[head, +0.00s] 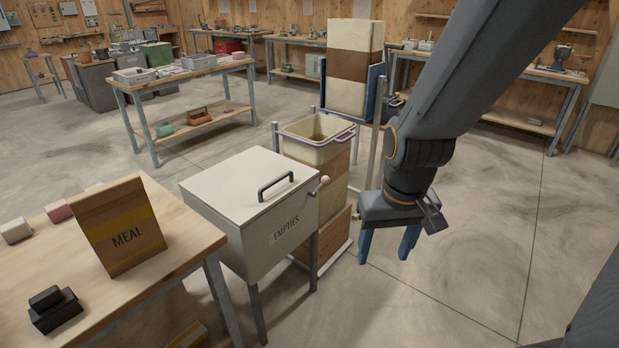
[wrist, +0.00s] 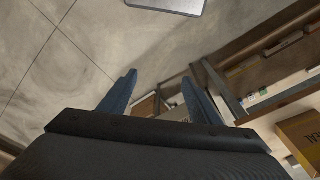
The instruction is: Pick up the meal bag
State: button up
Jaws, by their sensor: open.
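The meal bag (head: 119,228) is a brown bag with a yellow band and the word MEAL. It stands upright on the wooden table at the left in the head view. Part of it also shows at the lower right edge of the wrist view (wrist: 300,140). My gripper (head: 387,248) hangs over open floor, to the right of the white EMPTIES bin and well apart from the bag. Its two blue fingers are spread with nothing between them, as the wrist view also shows (wrist: 158,90).
The white EMPTIES bin (head: 240,229), with a lid handle and side lever, stands between the table (head: 189,237) and my gripper. Behind it is an open-topped bin (head: 318,137). A black object (head: 54,311) and small blocks (head: 16,231) share the bag's table. Floor at right is clear.

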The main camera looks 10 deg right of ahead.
aim_at(117, 218)
jog(key=u, duration=0.9)
jog(key=k, duration=0.3)
jog(key=u, duration=0.7)
jog(key=i, duration=0.45)
jog(key=z, duration=0.05)
jog(key=k, duration=0.55)
jog(key=z, duration=0.8)
jog(key=i, duration=1.6)
jog(key=u, duration=0.8)
